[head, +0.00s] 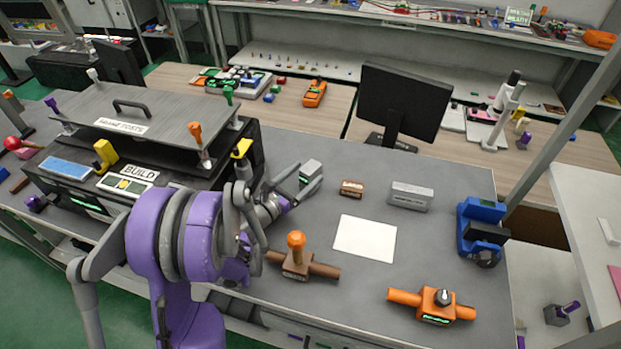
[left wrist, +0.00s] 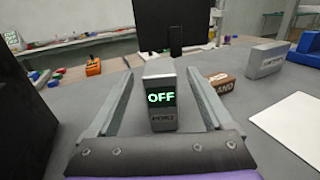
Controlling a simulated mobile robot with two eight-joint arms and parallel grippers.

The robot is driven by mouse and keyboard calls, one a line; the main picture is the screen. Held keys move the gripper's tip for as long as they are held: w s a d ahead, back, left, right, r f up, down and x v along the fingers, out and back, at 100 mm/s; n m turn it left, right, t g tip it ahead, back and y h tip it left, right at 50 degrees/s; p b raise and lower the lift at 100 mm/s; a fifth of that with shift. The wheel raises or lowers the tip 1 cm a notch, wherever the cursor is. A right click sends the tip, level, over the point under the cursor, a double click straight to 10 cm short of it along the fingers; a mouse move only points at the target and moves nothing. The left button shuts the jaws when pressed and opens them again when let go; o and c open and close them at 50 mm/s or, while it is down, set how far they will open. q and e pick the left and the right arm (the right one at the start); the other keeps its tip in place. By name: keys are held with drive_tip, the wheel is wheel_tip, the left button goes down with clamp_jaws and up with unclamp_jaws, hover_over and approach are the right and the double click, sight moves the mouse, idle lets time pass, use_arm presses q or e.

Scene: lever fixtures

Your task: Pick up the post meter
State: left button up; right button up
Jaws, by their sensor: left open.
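The post meter (head: 311,171) is a small upright grey block on the grey bench, right of the black BUILD fixture. In the left wrist view the same block (left wrist: 161,120) shows a green OFF display and a small, hard-to-read label below it. My left gripper (head: 297,184) is open at the block. In the left wrist view its two fingers lie on either side of the block, with a visible gap on each side. The block stands on the bench and is not gripped. My right gripper is not in view.
A brown block (head: 352,188), a grey box (head: 410,196) and a white sheet (head: 365,238) lie to the right. A brown lever valve (head: 297,262) is nearer the front. An orange valve (head: 436,305) and blue device (head: 481,230) are farther right. A monitor (head: 401,100) stands behind.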

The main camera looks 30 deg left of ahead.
sight(317, 164)
use_arm(q)
drive_tip(key=w, duration=0.2)
drive_tip(key=w+d+p, duration=0.1)
drive_tip(key=w, duration=0.2)
drive_tip(key=shift+w+r, duration=0.15)
drive_tip(key=shift+w, duration=0.4)
drive_tip(key=shift+s, duration=0.15)
drive_tip(key=c, duration=0.4)
clamp_jaws()
